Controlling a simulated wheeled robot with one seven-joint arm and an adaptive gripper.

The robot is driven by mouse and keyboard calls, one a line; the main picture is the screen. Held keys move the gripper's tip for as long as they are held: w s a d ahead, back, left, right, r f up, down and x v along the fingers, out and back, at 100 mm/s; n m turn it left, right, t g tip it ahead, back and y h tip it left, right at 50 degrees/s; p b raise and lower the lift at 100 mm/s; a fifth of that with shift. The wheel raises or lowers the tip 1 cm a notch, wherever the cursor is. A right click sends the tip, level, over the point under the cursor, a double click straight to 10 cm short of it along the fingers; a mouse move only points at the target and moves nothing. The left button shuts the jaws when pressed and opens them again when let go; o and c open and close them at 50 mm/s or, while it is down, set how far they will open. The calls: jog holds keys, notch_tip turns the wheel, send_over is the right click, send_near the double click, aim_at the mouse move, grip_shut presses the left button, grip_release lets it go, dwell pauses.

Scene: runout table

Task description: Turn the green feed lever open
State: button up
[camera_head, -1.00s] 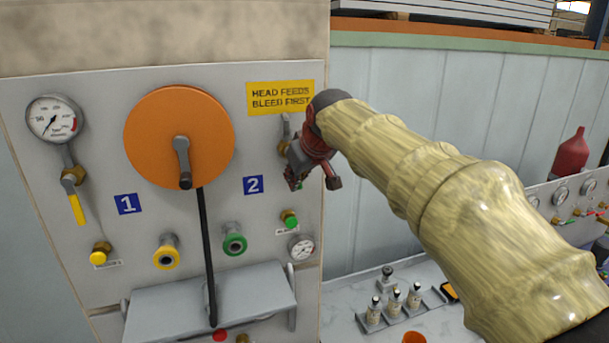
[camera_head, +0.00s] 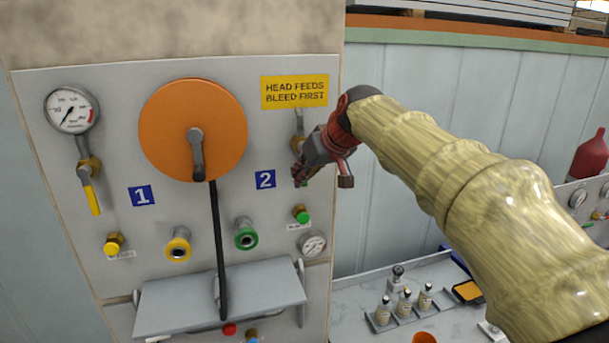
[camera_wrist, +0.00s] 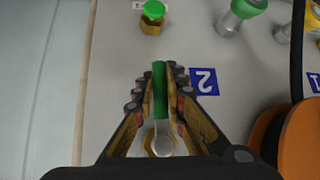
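The green feed lever (camera_wrist: 159,88) shows in the wrist view as a straight green handle, running away from its brass-coloured valve (camera_wrist: 158,138). My gripper (camera_wrist: 161,80) has one finger on each side of the lever, with the pads close against it and no clear gap. In the head view my gripper (camera_head: 301,177) is at the right side of the panel, just right of the blue 2 label (camera_head: 265,179). There it hides most of the lever. The valve (camera_head: 297,143) shows partly above it, below the yellow sign (camera_head: 294,92).
A green-capped fitting (camera_head: 301,214) and a small gauge (camera_head: 313,245) sit below my gripper. The orange disc (camera_head: 180,135) with a crank is to the left, and a yellow lever (camera_head: 92,196) is at far left. Bottles (camera_head: 404,302) stand on the bench at lower right.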

jog(key=o, duration=0.4)
jog(key=shift+a+f, duration=0.1)
jog(key=shift+f, duration=0.05)
jog(key=shift+o, duration=0.4)
jog(key=shift+s+r, duration=0.1)
jog(key=shift+r, duration=0.1)
jog(key=v, duration=1.1)
jog(key=shift+s+d+r, duration=0.2)
jog(key=shift+r, duration=0.05)
